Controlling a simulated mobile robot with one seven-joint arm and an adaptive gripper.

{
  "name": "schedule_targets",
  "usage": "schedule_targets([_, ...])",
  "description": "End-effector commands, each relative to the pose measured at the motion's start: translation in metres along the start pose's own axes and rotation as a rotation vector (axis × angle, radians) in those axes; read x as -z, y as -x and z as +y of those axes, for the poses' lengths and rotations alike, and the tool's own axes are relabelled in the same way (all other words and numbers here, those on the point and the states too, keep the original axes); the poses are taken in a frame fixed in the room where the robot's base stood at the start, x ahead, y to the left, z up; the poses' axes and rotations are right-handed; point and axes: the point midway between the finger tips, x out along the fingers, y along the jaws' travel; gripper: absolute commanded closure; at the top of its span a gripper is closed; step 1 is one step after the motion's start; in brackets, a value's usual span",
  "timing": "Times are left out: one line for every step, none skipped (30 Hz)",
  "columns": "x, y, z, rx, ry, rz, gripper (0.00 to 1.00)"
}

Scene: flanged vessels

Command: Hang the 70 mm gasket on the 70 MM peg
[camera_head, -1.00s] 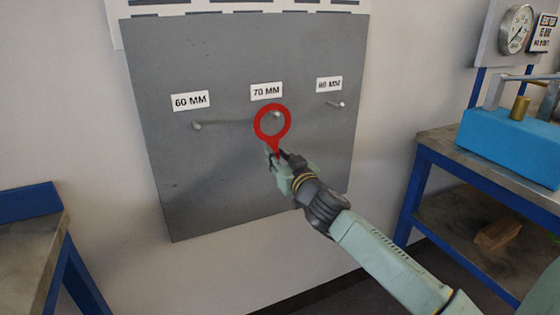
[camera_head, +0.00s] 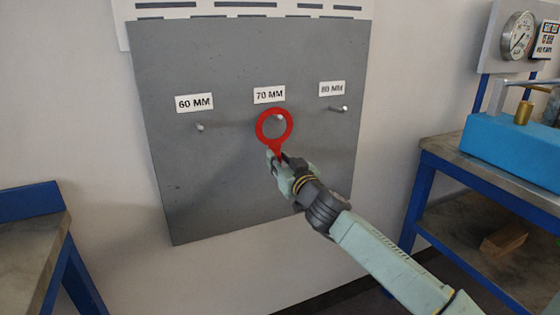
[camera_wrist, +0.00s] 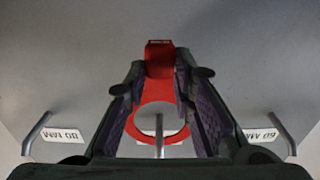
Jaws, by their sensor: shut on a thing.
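The red gasket (camera_head: 259,128) is a flat ring with a tab at its lower end, held upright in front of the grey board. My gripper (camera_head: 277,158) is shut on the tab. The 70 MM peg (camera_head: 280,117) shows through the upper part of the ring's opening, below the 70 MM label (camera_head: 269,95). In the wrist view the gasket (camera_wrist: 158,92) lies between my fingers, and the 70 MM peg (camera_wrist: 159,132) shows inside the ring's opening. I cannot tell whether the peg passes through the ring or is only behind it.
The grey board (camera_head: 210,190) also carries the 60 MM peg (camera_head: 200,128) at left and the 80 MM peg (camera_head: 344,109) at right, both empty. A bench with a blue vessel (camera_head: 510,140) stands at right, another bench (camera_head: 35,228) at left.

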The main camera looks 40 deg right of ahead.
Motion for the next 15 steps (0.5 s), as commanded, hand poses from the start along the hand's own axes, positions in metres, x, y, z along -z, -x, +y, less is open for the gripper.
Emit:
schedule_targets([0.0002, 0.0001, 0.0001, 0.0, 0.0, 0.0, 0.97])
schedule_targets([0.0001, 0.0001, 0.0001, 0.0, 0.0, 0.0, 0.97])
schedule_targets([0.0001, 0.0001, 0.0001, 0.0, 0.0, 0.0, 0.97])
schedule_targets([0.0001, 0.0001, 0.0001, 0.0, 0.0, 0.0, 0.97])
schedule_targets([0.0001, 0.0001, 0.0, 0.0, 0.0, 0.0, 0.97])
schedule_targets([0.0001, 0.0001, 0.0001, 0.0, 0.0, 0.0, 0.75])
schedule_targets([0.0001, 0.0001, 0.0001, 0.0, 0.0, 0.0, 0.73])
schedule_targets([0.0001, 0.0001, 0.0, 0.0, 0.0, 0.0, 0.71])
schedule_targets([0.0001, 0.0001, 0.0, 0.0, 0.0, 0.0, 0.68])
schedule_targets([0.0, 0.0001, 0.0, 0.0, 0.0, 0.0, 0.66])
schedule_targets([0.0, 0.0001, 0.0001, 0.0, 0.0, 0.0, 0.64])
schedule_targets([0.0, 0.0001, 0.0001, 0.0, 0.0, 0.0, 0.61])
schedule_targets([0.0, 0.0001, 0.0001, 0.0, 0.0, 0.0, 0.59])
schedule_targets([0.0, 0.0001, 0.0001, 0.0, 0.0, 0.0, 0.57])
schedule_targets([0.0, 0.0001, 0.0001, 0.0, 0.0, 0.0, 0.55])
